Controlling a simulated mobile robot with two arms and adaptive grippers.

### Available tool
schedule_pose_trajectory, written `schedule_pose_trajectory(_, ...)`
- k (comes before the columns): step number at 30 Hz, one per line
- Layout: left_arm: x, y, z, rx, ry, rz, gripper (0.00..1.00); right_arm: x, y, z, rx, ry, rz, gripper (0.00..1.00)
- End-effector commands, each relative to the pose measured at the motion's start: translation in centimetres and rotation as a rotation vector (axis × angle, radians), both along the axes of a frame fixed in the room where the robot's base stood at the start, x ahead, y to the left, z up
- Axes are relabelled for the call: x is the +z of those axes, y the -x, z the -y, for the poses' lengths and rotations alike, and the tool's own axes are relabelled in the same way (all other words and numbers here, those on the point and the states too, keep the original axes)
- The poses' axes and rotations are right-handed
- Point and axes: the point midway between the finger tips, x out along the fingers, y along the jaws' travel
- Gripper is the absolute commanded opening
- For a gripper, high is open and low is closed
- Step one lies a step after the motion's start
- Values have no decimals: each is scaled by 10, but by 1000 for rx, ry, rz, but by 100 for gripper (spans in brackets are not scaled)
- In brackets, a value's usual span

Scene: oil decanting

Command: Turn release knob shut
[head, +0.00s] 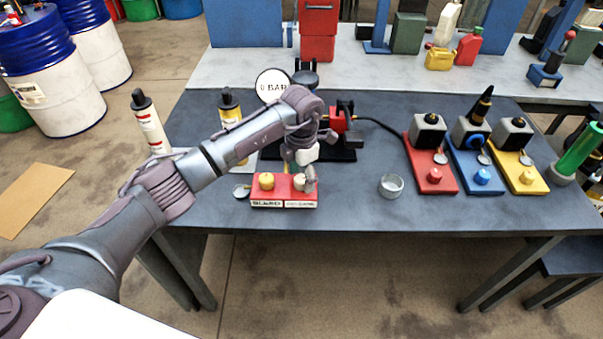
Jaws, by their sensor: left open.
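A red block (283,203) stands near the front edge of the dark table, with two cream knobs on top and two white labels on its front. The left label looks like "BLEED"; the right one is too blurred to read surely. The left knob (266,181) is clear. The right knob (299,184), probably the release knob, is partly covered by my left gripper (307,180). That gripper is open, pointing down at the right knob; I cannot tell whether its fingers touch it. A round gauge (272,86) behind reads "0 BAR". My right gripper is out of view.
A glass dish (390,186) stands right of the block. Red (436,178), blue (479,179) and yellow (526,176) stations stand further right. A black-capped white bottle (149,122) is at the left. A black hose runs behind; the table between the block and dish is clear.

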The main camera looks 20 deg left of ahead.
Motion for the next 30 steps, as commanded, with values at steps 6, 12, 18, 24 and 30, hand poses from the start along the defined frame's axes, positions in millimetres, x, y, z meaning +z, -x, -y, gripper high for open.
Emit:
schedule_pose_trajectory(6, -1, 0, 0, 0, 0, 0, 66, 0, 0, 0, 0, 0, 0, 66)
schedule_pose_trajectory(12, -1, 0, 0, 0, 0, 0, 39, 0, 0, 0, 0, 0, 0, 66)
schedule_pose_trajectory(18, -1, 0, 0, 0, 0, 0, 6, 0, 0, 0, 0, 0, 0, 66)
schedule_pose_trajectory(24, -1, 0, 0, 11, 0, 0, 6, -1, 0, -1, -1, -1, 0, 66)
schedule_pose_trajectory(30, -1, 0, 0, 78, 0, 1, 6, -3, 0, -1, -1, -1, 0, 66)
